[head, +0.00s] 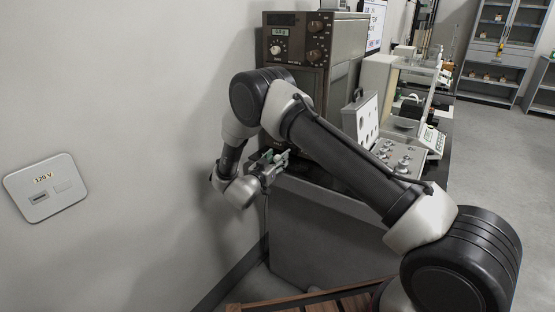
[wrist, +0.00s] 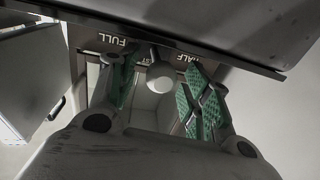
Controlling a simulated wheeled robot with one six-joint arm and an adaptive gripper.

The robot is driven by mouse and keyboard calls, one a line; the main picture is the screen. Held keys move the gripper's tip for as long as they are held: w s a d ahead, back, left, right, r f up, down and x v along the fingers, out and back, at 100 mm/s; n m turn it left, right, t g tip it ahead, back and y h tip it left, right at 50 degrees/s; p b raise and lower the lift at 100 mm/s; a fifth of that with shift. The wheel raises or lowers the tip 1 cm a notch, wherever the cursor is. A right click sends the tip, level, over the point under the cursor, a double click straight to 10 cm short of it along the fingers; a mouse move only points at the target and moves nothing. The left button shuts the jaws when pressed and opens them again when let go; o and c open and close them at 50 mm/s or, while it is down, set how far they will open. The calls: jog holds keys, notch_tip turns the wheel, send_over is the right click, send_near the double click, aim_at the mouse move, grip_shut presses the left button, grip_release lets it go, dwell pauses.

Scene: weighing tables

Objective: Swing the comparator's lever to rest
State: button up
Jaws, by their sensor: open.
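The comparator is the tall olive-brown cabinet (head: 312,55) against the wall in the head view. My gripper (head: 268,160) is beside its lower front, with the green-padded fingers showing partly. In the wrist view, my gripper (wrist: 160,72) is open, with one green-padded finger on each side of the lever's pale rounded knob (wrist: 161,76). I cannot tell whether either finger touches the knob. A panel behind has inverted labels FULL and HALF, and a partly hidden one ending in ST between them. The knob lies in front of that middle label; the lever's exact setting is unclear.
A dark overhanging edge (wrist: 205,45) runs close above the fingers in the wrist view. The wall with a 120 V outlet plate (head: 45,188) is at left. A wooden slatted surface (head: 320,304) is below. Instruments crowd the bench at right.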

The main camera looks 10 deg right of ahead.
jog(key=v, duration=1.1)
